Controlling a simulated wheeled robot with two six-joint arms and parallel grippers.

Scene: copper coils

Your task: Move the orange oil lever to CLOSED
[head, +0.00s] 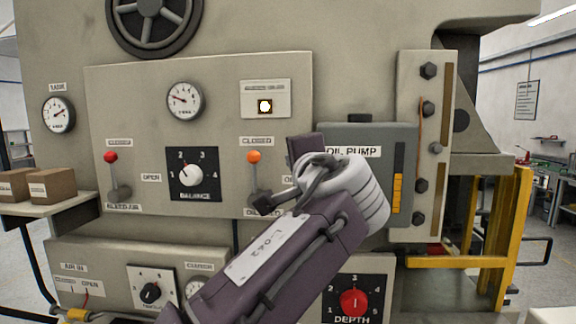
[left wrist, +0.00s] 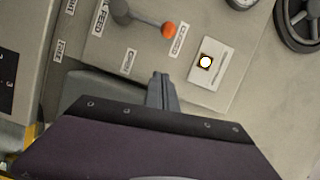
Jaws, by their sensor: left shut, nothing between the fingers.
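The oil lever has an orange knob (head: 254,157) and stands upright on the panel, its knob just below the CLOSED label (head: 257,141). The OPEN label to its right is partly hidden by my left arm. In the left wrist view the orange knob (left wrist: 168,30) lies beside the CLOSED label (left wrist: 177,40), with the OPEN label (left wrist: 128,62) farther off. My right gripper is not in view.
A red-knobbed lever (head: 111,158) and the BALANCE dial (head: 192,173) are to the left. A lit indicator (head: 265,106) is above. The grey OIL PUMP box (head: 380,138) juts out at right, behind my wrist. A yellow guard frame (head: 522,230) stands farther right.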

